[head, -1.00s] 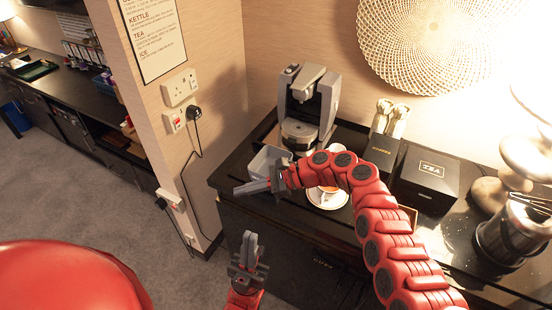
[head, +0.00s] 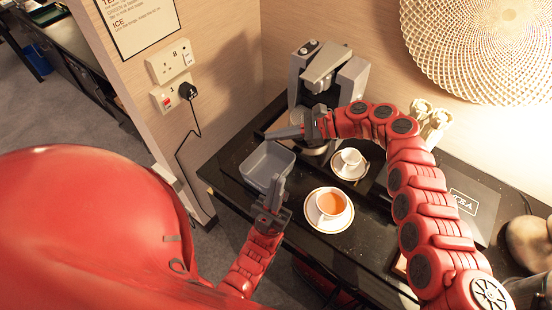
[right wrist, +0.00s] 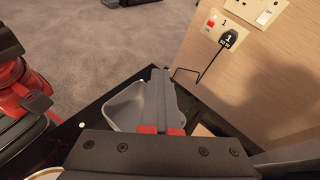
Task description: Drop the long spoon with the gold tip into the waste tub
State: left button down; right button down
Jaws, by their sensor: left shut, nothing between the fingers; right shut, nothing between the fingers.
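The grey waste tub (head: 259,166) stands at the left end of the black counter; it also shows in the right wrist view (right wrist: 125,108), partly behind the fingers. No long spoon with a gold tip can be made out in either view, and I cannot tell what lies in the tub. My right gripper (head: 285,132) is shut and empty above the tub's back edge; its fingers also show in the right wrist view (right wrist: 160,92). My left gripper (head: 277,192) is shut, pointing up in front of the tub's right side.
A cup of tea on a saucer (head: 325,222) stands right of my left gripper. An empty white cup (head: 351,158) on a saucer is behind it. The counter's left edge is near the tub.

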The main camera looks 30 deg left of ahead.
notch_tip(320, 180, down, 6)
jog(key=b, duration=0.5)
jog(key=shift+s+r+b, duration=0.1)
jog(key=shift+r+b, duration=0.05)
jog(key=shift+b, duration=0.15)
jog(key=c, duration=1.6)
grip_release()
jog(key=c, duration=1.1)
grip_release()
jog(key=shift+d, duration=0.1)
